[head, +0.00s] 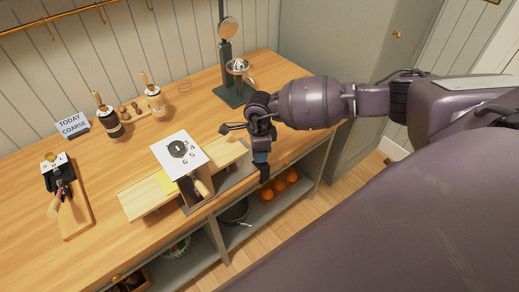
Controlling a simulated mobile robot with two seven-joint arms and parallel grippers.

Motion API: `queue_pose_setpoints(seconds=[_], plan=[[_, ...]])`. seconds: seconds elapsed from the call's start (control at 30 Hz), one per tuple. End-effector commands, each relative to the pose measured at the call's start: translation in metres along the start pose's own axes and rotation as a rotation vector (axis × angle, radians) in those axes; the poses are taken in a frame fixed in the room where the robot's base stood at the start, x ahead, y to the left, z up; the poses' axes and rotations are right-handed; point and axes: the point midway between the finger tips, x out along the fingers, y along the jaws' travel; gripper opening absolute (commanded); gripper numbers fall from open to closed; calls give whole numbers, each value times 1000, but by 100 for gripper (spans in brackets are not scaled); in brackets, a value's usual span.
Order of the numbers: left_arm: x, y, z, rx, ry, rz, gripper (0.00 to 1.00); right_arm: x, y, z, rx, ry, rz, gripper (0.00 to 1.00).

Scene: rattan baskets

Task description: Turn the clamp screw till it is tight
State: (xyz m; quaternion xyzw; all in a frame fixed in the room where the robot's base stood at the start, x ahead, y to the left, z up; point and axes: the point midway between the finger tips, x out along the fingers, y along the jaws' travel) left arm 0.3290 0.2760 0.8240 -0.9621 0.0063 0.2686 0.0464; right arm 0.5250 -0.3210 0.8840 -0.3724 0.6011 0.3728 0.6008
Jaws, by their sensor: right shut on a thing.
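My right gripper (262,172) points down at the front edge of the wooden counter, just right of a wooden device. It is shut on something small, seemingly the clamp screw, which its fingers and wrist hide. The device has a white card (192,165) with a black dial and numbers on top. I cannot see how far the screw is turned. My left gripper is not in view.
A lever press (232,92) stands behind my right gripper. Two hand grinders (107,118) and a sign reading TODAY COARSE (73,125) stand at the back. A board (76,217) with a handled tool lies at left. Oranges (268,194) sit on the shelf below.

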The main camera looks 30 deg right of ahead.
Motion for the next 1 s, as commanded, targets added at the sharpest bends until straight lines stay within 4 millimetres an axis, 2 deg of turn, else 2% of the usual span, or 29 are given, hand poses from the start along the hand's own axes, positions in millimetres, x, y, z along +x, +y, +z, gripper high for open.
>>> queue_pose_setpoints(seconds=[0.53, 0.57, 0.7, 1.0], plan=[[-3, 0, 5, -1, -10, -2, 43, 0, -1, 0, 27, 1, -1, 20], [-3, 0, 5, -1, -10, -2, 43, 0, -1, 0, 27, 1, -1, 48], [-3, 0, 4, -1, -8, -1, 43, 0, 0, 0, 27, 1, -1, 69], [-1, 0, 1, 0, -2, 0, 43, -2, 0, 0, 26, 0, -1, 69]])
